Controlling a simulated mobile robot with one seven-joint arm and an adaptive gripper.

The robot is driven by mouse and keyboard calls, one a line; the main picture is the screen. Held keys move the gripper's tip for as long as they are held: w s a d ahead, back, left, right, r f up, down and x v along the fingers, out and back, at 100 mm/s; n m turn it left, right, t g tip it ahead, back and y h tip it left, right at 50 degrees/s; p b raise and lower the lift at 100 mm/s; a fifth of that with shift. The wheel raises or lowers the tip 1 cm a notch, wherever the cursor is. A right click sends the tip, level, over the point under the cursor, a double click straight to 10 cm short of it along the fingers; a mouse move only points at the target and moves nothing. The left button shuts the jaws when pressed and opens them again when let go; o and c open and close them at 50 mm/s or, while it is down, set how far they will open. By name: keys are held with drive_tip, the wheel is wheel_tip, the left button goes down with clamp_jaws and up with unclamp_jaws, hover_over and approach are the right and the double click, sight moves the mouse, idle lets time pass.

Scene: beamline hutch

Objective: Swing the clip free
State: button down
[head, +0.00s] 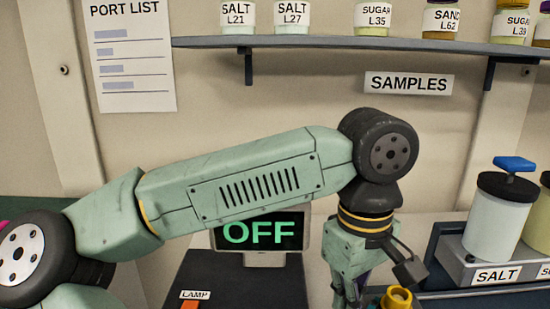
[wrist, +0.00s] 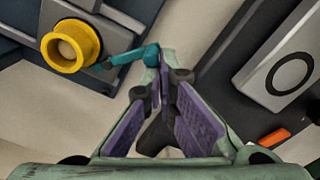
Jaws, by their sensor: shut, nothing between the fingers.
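The clip (wrist: 130,58) is a teal bar in the wrist view. It reaches from beside a yellow ring-shaped holder (wrist: 70,46) rightward to my fingertips. My gripper (wrist: 160,78) has its purple-padded fingers shut at the tips, with nothing between them. The clip's right end meets or overlaps the fingertips in the picture; I cannot tell whether they touch. In the head view my gripper (head: 349,299) points down at the bottom edge, just left of the yellow holder (head: 397,299). I cannot make out the clip there.
A screen reading OFF (head: 258,233) stands behind my arm. A rack (head: 450,285) with a SALT canister (head: 496,228) is at the right. An orange lamp switch (head: 190,304) is at lower left. A shelf (head: 350,43) of jars runs above. Pale surface shows around the fingers.

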drive_tip(key=shift+s+d, duration=0.1)
drive_tip(key=shift+s, duration=0.05)
drive_tip(key=shift+s+d, duration=0.3)
drive_tip(key=shift+s, duration=0.2)
drive_tip(key=shift+s+d, duration=0.4)
drive_tip(key=shift+d, duration=0.25)
idle(0.4)
drive_tip(key=shift+s+d, duration=0.1)
wheel_tip(320, 180, up, 7)
drive_tip(key=a+p, duration=0.1)
drive_tip(key=p, duration=0.4)
idle(0.4)
drive_tip(key=shift+a, duration=0.1)
